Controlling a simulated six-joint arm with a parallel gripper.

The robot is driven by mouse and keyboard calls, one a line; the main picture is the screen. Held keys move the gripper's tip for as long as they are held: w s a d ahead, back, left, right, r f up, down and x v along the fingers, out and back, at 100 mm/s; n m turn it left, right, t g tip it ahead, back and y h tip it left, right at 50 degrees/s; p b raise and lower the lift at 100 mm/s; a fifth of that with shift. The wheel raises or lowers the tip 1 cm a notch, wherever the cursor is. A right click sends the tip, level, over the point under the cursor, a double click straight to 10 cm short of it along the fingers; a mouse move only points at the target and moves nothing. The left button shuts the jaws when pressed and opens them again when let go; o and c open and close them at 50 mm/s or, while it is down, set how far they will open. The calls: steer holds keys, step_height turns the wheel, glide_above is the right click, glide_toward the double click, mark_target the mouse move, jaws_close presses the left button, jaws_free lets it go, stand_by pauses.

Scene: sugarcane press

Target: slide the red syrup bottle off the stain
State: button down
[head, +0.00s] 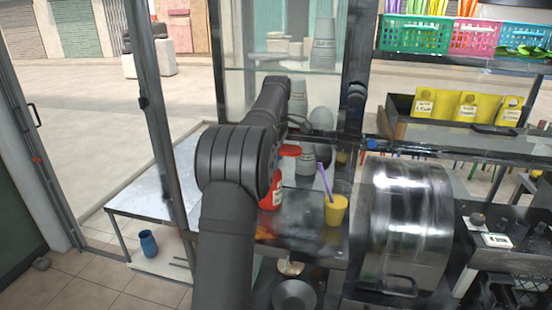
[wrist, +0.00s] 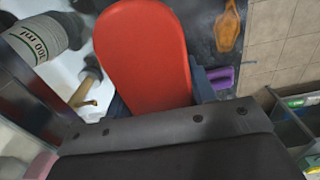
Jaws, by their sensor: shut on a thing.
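The red syrup bottle (wrist: 145,50) fills the middle of the wrist view, between the fingers of my gripper (wrist: 158,92). My gripper is shut on it. In the head view the bottle (head: 272,192) shows only in part, because my arm covers much of it and of my gripper. A brown-orange stain (wrist: 228,27) lies on the dark counter at the upper right of the wrist view. Dark surface shows between stain and bottle there. The bottle's base is hidden, so I cannot tell its exact footing.
A yellow cup (head: 335,211) with a purple straw stands right of the bottle, beside a large shiny metal drum (head: 405,225). Grey-white containers (head: 305,157) stand behind the bottle. A labelled container (wrist: 45,38) is at the wrist view's upper left.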

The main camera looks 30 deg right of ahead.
steer(key=c, duration=0.5)
jaws_free()
step_height(320, 180, up, 12)
steer(key=shift+f, duration=0.1)
stand_by(0.7)
steer(key=shift+f, duration=5.7)
